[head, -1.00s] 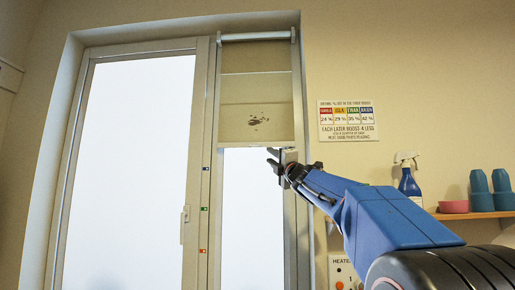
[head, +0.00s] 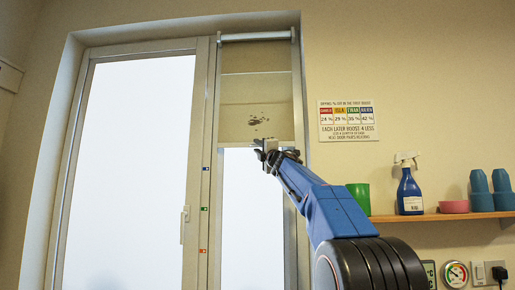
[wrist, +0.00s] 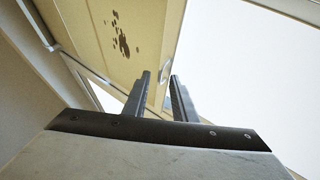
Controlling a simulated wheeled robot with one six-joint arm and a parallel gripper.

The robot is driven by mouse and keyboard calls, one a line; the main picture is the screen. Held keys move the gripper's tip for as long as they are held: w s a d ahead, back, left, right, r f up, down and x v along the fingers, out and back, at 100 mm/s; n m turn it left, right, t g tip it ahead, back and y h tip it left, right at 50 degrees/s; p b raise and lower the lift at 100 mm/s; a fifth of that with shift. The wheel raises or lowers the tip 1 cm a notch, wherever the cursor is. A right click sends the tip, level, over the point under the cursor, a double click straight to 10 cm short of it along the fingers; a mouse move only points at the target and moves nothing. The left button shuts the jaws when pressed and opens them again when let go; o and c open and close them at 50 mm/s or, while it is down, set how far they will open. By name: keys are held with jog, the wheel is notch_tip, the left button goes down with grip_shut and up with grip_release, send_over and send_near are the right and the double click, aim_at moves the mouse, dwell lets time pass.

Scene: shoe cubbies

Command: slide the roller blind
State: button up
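The roller blind (head: 255,95) is a beige sheet with dark specks, lowered over the top of the narrow right-hand window. Its roller (head: 255,36) is at the top of the frame. In the wrist view the blind (wrist: 130,25) fills the upper middle, and a small pale pull ring (wrist: 164,71) hangs at its lower edge. My gripper (head: 262,150) is at the blind's bottom edge; in the wrist view its two fingers (wrist: 160,76) are apart, with the ring showing between and beyond the tips. I cannot tell whether they touch it.
Blue, green and red marks (head: 204,209) run down the post left of the narrow window. A large glazed door (head: 130,170) stands further left. At right, a shelf (head: 440,216) holds a green cup (head: 359,198), spray bottle (head: 409,190), pink bowl and blue cups. A sign (head: 347,121) hangs above.

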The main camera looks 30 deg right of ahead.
jog(key=shift+w+r, duration=0.25)
jog(key=shift+w, duration=0.15)
jog(key=shift+c, duration=0.6)
grip_shut()
dwell(0.8)
